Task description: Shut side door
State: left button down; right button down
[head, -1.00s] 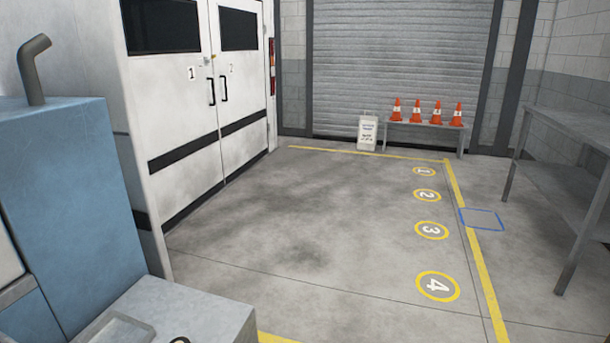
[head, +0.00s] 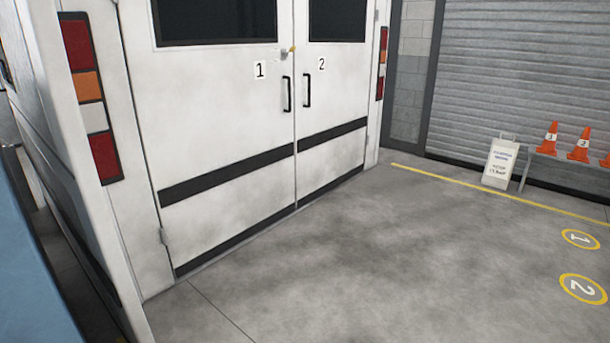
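A white vehicle stands on the left, its rear facing the open floor. Its two rear doors, door 1 (head: 225,115) and door 2 (head: 335,105), are closed, each with a black handle near the middle seam. The vehicle's side (head: 40,110) shows only as a narrow, steeply angled strip at the far left. I cannot make out a side door or whether one is open. Neither of my grippers is in the head view.
A blue surface (head: 30,280) fills the lower left corner, close to the vehicle. Grey floor (head: 400,260) is clear behind the rear doors. A white sign (head: 500,163) and orange cones (head: 550,138) stand near the roller shutter (head: 520,70).

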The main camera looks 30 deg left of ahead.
aim_at(36, 70)
jog(key=i, duration=2)
jog(key=u, duration=3.7)
jog(key=i, duration=1.05)
jog(key=z, duration=1.45)
